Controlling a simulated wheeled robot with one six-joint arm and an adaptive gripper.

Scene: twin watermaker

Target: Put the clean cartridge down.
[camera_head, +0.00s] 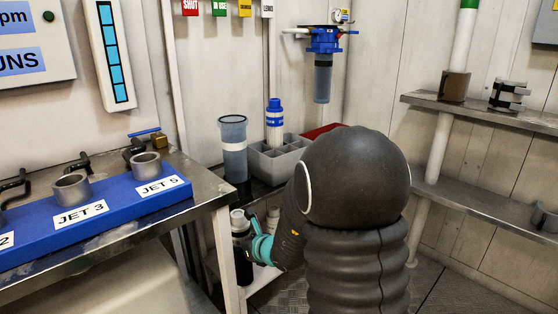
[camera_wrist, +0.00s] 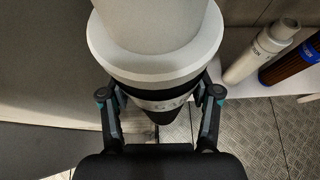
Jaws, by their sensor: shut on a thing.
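My gripper (camera_wrist: 160,110) is shut on a thick white cylinder, which I take for the clean cartridge (camera_wrist: 155,30). In the head view my gripper (camera_head: 258,245) is low, beside the metal bench's right leg. A white-topped piece (camera_head: 238,216) shows there, with a dark part below it. My arm hides much of that area.
In the wrist view a white cartridge (camera_wrist: 262,52) and a brown, blue-ended cartridge (camera_wrist: 290,62) are right of my gripper by a white shelf. A grey divided bin (camera_head: 262,165) holds a blue-capped bottle (camera_head: 274,125). A clear cup (camera_head: 233,135) stands beside it. The bench (camera_head: 205,180) is left.

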